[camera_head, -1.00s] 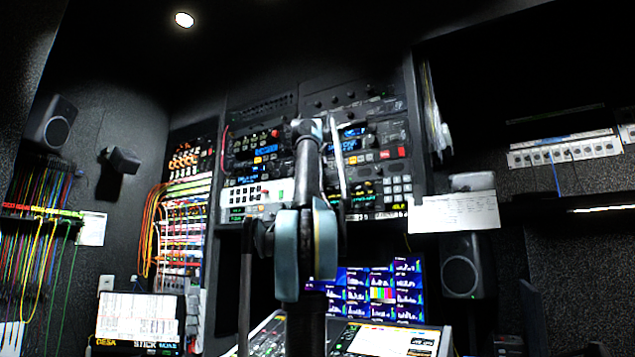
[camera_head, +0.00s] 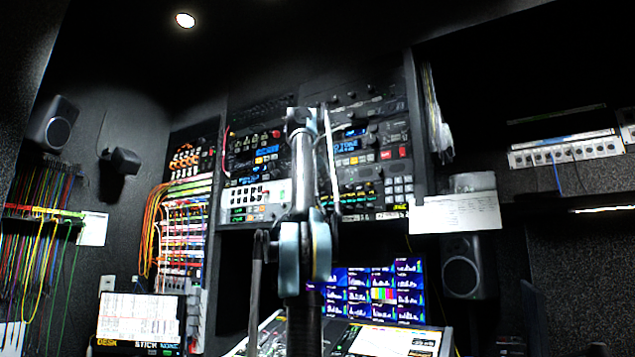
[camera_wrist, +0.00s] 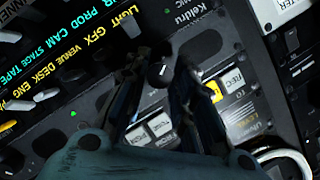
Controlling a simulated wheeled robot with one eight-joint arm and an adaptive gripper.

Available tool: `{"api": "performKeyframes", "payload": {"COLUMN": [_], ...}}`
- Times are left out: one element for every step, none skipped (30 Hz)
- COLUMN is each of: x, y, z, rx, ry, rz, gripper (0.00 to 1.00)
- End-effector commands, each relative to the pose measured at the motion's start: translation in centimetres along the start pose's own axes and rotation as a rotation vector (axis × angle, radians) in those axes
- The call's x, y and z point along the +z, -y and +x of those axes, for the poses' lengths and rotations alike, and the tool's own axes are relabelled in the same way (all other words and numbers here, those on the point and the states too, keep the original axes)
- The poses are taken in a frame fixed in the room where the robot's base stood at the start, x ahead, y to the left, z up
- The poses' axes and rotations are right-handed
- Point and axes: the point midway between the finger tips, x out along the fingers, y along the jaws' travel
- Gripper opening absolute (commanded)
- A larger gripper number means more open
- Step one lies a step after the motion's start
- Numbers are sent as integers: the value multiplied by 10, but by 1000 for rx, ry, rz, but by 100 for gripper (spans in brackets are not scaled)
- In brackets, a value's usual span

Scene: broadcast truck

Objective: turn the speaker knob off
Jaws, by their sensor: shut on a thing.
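In the wrist view a small round black knob (camera_wrist: 158,75) with a short white mark sits on a dark rack panel. My gripper (camera_wrist: 163,71) has one dark finger on each side of it, and is shut on the knob. The fingers hide parts of its sides, so the exact contact is hard to see. I cannot read a label that names it as the speaker knob. In the head view my raised arm stands in front of the equipment rack (camera_head: 265,190), and neither my fingers nor the knob can be made out.
Beside the knob are lit white buttons (camera_wrist: 159,124) and a yellow button (camera_wrist: 212,89). A label strip (camera_wrist: 75,60) with coloured text runs along the left. In the head view, monitors (camera_head: 375,290) glow below the rack, and a loudspeaker (camera_head: 466,266) stands at right.

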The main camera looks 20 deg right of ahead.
Motion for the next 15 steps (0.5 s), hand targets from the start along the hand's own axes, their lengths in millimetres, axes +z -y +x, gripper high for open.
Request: {"api": "performKeyframes", "payload": {"x": [-1, -1, -1, -1, -1, -1, -1, -1, -1, -1, -1, -1, -1, -1, -1], "y": [0, 0, 0, 0, 0, 0, 0, 0, 0, 0, 0, 0, 0, 0, 0], "z": [0, 0, 0, 0, 0, 0, 0, 0, 0, 0, 0, 0, 0, 0, 0], "rx": [5, 7, 9, 10, 11, 12, 13, 13, 13, 14, 13, 13, 13, 13, 13], "ry": [-2, -2, -3, -3, -3, -3, -3, -3, -3, -3, -3, -3, -3, -3, -3], "rz": [-12, -17, -23, -27, -30, -33, -35, -36, -37, -38, -38, -38, -38, -38, -38], "gripper": [0, 0, 0, 0, 0, 0, 0, 0, 0, 0, 0, 0, 0, 0, 0]}}
